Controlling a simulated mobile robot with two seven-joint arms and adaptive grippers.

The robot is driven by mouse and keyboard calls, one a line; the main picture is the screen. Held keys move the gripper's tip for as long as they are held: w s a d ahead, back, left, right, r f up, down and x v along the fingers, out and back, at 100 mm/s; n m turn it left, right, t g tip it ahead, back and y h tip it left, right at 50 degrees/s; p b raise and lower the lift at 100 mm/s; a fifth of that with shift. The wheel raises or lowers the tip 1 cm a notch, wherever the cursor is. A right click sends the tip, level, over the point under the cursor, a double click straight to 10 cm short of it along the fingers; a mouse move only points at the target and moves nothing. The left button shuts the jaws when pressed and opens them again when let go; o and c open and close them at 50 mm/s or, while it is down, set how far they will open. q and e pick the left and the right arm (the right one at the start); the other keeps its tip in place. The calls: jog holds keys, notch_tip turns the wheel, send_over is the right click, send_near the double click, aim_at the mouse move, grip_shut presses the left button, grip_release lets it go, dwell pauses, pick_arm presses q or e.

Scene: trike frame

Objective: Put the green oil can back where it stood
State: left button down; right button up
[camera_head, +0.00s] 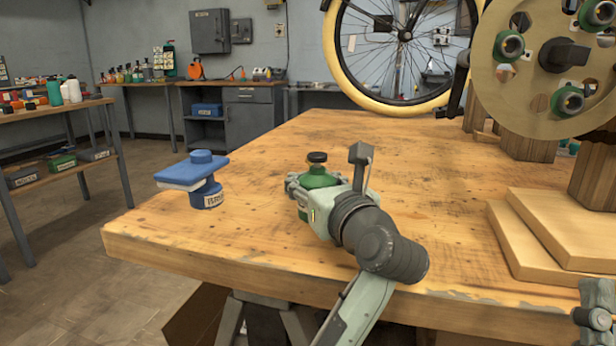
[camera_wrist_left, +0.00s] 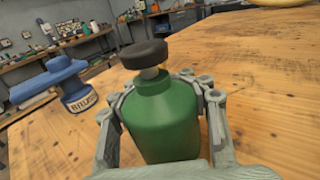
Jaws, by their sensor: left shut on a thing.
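The green oil can (camera_head: 318,179), with a black cap, is upright above or on the wooden workbench (camera_head: 240,250), near its front middle. My left gripper (camera_head: 304,190) is shut around the can's body. In the left wrist view the can (camera_wrist_left: 165,118) stands between the two fingers of that gripper (camera_wrist_left: 166,82). The can's base is hidden by the gripper, so I cannot tell whether it touches the bench. Part of my right gripper (camera_head: 596,316) shows at the lower right edge; its fingers are not clear.
A blue labelled object with a flat top (camera_head: 207,180) stands left of the can. Stacked wooden boards (camera_head: 545,230) and a large wheel plate (camera_head: 540,100) are on the right. A bicycle wheel (camera_head: 400,100) is at the back. The bench behind the can is clear.

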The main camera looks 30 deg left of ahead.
pick_arm(q)
jog(key=c, duration=0.7)
grip_release()
notch_tip(320, 180, up, 10)
jog(key=shift+r, duration=0.1)
dwell(0.4)
